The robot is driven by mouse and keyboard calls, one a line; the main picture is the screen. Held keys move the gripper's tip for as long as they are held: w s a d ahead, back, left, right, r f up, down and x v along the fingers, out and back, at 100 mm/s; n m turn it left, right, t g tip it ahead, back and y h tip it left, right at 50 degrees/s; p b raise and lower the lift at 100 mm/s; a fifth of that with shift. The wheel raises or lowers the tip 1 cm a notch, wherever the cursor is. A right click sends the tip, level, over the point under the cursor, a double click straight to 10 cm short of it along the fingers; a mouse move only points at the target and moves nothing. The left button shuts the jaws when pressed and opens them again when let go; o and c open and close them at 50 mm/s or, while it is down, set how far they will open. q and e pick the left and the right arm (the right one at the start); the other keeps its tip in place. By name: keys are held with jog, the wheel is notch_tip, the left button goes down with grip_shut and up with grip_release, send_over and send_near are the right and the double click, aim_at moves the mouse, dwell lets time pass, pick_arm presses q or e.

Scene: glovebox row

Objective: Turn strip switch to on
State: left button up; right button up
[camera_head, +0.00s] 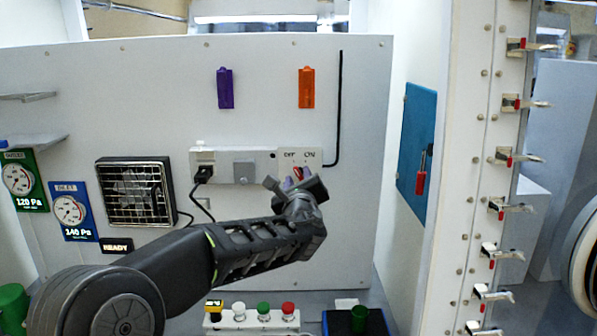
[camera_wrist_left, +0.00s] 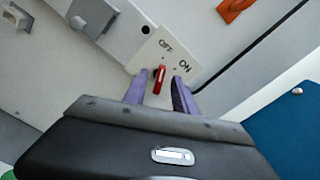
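The strip switch is a small red lever (camera_wrist_left: 159,78) on a white plate with OFF and ON printed on it, at the right end of the power strip (camera_head: 225,166). Its red also shows in the head view (camera_head: 298,173), partly covered by my gripper. I cannot tell which mark the lever is set to. My left gripper (camera_wrist_left: 159,84) is open, with one purple finger on each side of the lever. Gaps show between the lever and both fingers. In the head view my left gripper (camera_head: 296,182) is right at the switch plate. My right gripper is not in view.
A black plug (camera_head: 203,174) with a cord sits in the strip's left end. A purple clip (camera_head: 225,88) and an orange clip (camera_head: 306,88) are above. A fan grille (camera_head: 135,192) is to the left. A blue panel (camera_head: 416,150) is on the right wall. Buttons (camera_head: 263,311) stand below.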

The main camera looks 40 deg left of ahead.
pick_arm(q)
jog(key=shift+w+a, duration=0.35)
jog(key=shift+w, duration=0.1)
grip_shut()
dwell(0.4)
